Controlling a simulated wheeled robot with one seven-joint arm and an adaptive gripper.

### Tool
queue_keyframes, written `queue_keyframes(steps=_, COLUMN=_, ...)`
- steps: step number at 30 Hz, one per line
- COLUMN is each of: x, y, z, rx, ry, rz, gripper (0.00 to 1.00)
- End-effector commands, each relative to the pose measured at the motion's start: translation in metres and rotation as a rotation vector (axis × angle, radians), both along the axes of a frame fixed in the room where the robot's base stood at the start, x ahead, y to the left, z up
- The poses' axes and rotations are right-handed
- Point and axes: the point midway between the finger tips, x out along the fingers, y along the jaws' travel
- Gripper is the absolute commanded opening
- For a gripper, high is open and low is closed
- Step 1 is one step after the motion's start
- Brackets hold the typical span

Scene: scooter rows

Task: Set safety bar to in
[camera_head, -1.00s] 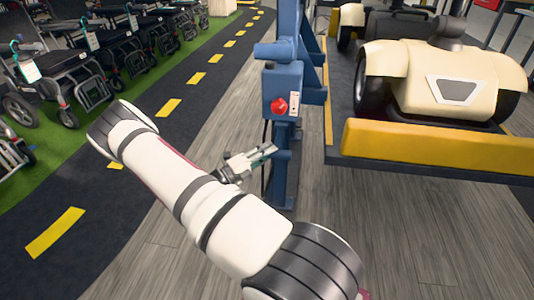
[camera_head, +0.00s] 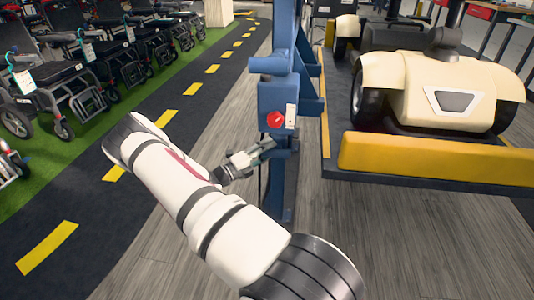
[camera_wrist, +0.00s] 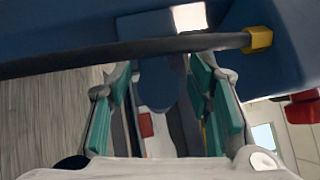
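A blue lift column (camera_head: 283,90) carries a blue control box with a red round knob (camera_head: 275,119). A long yellow bar (camera_head: 430,160) lies along the near edge of the lift platform. In the wrist view a dark bar with a yellow end (camera_wrist: 258,39) crosses in front of the fingers. I cannot tell which bar is the safety bar. My gripper (camera_head: 262,150) is just below the control box, close to the column. In the wrist view my gripper (camera_wrist: 160,72) has its teal fingers apart, with nothing clearly held; contact with the dark bar cannot be told.
A cream scooter (camera_head: 440,88) stands on the platform (camera_head: 350,171) at the right. Several wheelchairs (camera_head: 62,85) stand on green flooring at the left. A dark lane with yellow dashes (camera_head: 47,247) runs between. Grey wood floor (camera_head: 400,240) in front of the platform is clear.

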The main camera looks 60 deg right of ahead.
Motion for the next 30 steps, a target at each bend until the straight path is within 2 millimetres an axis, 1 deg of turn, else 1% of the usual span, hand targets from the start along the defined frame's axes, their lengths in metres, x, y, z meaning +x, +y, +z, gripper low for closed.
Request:
queue_keyframes(steps=7, x=0.000, y=0.003, z=-0.002, rx=0.003, ry=0.002, rz=0.000, gripper=0.46)
queue_keyframes(steps=11, x=0.005, y=0.012, z=-0.003, rx=0.004, ry=0.002, rz=0.002, gripper=0.46)
queue_keyframes(steps=14, x=0.011, y=0.027, z=-0.006, rx=0.004, ry=0.002, rz=0.002, gripper=0.46)
queue_keyframes(steps=21, x=0.031, y=0.072, z=-0.013, rx=0.003, ry=0.001, rz=0.003, gripper=0.46)
queue_keyframes(steps=24, x=0.037, y=0.087, z=-0.015, rx=0.002, ry=0.001, rz=0.002, gripper=0.46)
queue_keyframes(steps=27, x=0.042, y=0.099, z=-0.017, rx=0.003, ry=0.001, rz=0.001, gripper=0.46)
queue_keyframes(steps=30, x=0.045, y=0.106, z=-0.018, rx=0.002, ry=0.001, rz=0.000, gripper=0.46)
